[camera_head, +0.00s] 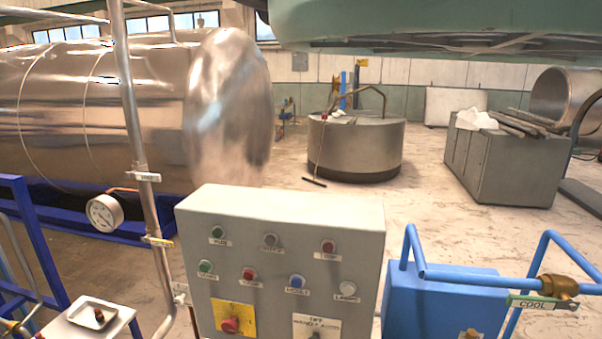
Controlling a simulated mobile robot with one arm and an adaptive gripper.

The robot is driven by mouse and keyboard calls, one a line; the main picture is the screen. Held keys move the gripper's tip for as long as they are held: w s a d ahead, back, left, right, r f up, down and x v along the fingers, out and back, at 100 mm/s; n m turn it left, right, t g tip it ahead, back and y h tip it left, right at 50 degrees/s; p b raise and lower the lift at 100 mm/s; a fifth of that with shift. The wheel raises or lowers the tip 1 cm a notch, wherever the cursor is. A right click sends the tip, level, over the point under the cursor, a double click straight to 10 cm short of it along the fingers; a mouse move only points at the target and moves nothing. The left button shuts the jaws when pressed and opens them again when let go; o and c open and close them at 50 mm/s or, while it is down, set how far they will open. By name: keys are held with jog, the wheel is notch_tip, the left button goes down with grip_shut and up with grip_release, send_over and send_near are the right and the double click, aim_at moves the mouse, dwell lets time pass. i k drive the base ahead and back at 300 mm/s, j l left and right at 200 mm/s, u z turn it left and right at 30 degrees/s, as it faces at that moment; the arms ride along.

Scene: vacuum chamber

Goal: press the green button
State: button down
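A grey control box (284,215) stands in the lower middle of the head view, its sloped front facing me. A green button (206,266) with a small label under it sits at the left of the box's middle row. A darker green button (217,232) sits above it in the top row, also labelled. My gripper is not in view, and nothing covers either green button.
The box also carries red buttons (249,274), a blue button (297,281), a white button (348,288) and a red knob on a yellow plate (230,325). A metal pole (135,130) and gauge (105,213) stand left; blue pipes (480,281) stand right.

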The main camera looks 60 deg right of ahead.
aim_at(204, 267)
jog(key=z, duration=0.4)
jog(key=i+z, duration=0.15)
jog(key=z, duration=0.65)
jog(key=i+j+z, duration=0.1)
jog(key=z, duration=0.3)
